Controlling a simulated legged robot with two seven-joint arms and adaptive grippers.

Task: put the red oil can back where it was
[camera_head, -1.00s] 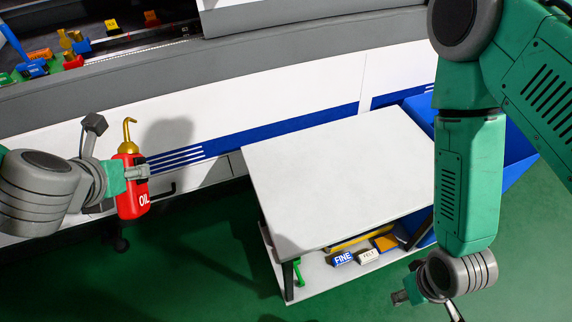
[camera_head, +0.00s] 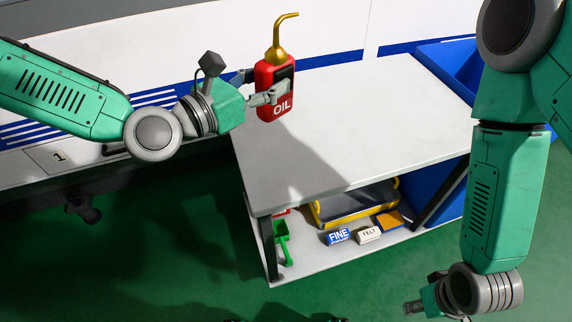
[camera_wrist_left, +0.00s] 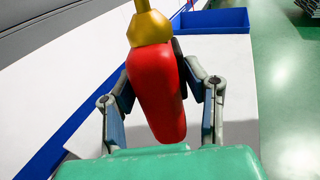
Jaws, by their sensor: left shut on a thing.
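The lower shelf (camera_head: 320,262) holds a yellow-edged tray (camera_head: 352,203), a "FINE" block (camera_head: 338,236), a "FELT" block (camera_head: 369,234) and a green tool (camera_head: 282,243). A blue bin (camera_head: 447,72) stands behind the table at right. The table top looks clear.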

